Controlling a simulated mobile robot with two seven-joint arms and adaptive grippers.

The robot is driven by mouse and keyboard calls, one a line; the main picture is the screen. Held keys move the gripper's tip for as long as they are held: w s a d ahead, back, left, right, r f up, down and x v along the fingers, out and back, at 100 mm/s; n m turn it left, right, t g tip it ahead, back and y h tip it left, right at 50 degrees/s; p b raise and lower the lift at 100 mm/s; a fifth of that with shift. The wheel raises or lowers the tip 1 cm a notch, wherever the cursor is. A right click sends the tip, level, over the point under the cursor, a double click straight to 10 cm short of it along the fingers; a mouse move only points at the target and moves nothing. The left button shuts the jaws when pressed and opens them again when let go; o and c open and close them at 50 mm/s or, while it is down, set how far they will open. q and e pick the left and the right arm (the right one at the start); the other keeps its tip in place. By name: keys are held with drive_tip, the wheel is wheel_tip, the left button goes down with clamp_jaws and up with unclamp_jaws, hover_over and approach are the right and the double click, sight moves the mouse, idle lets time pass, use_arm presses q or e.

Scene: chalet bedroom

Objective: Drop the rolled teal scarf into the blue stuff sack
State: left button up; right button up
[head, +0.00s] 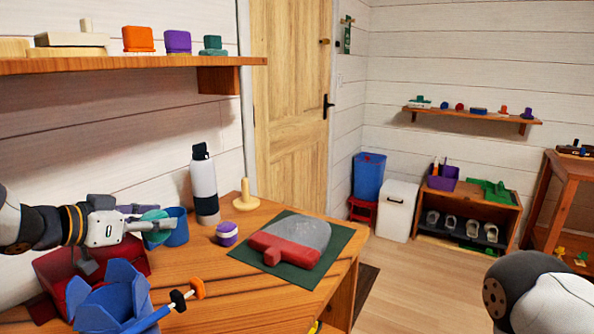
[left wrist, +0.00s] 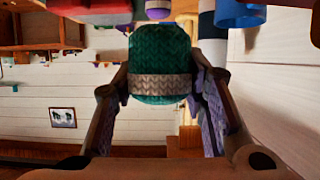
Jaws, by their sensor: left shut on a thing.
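The rolled teal scarf (head: 157,216) is held in my left gripper (head: 146,224), above the table's left side. In the left wrist view the scarf (left wrist: 160,50) is a knitted teal roll with a pale band, pinched between both fingers (left wrist: 163,92). The blue stuff sack (head: 112,300) stands open-topped at the table's front left, nearer the camera and below the gripper, apart from the scarf. Its inside is largely hidden by its flaps. My right gripper is out of view; only part of my right arm shows at the lower right.
A blue cup (head: 177,236) is just behind the scarf, beside a white-and-black bottle (head: 204,188). A red box (head: 60,270) stands behind the sack. A purple jar (head: 227,234) and green mat (head: 335,247) are to the right.

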use_arm(q)
wheel_tip(320, 180, down, 2)
drive_tip(key=shift+s+f, duration=0.1)
drive_tip(key=shift+r, duration=0.2)
drive_tip(key=shift+r, duration=0.1)
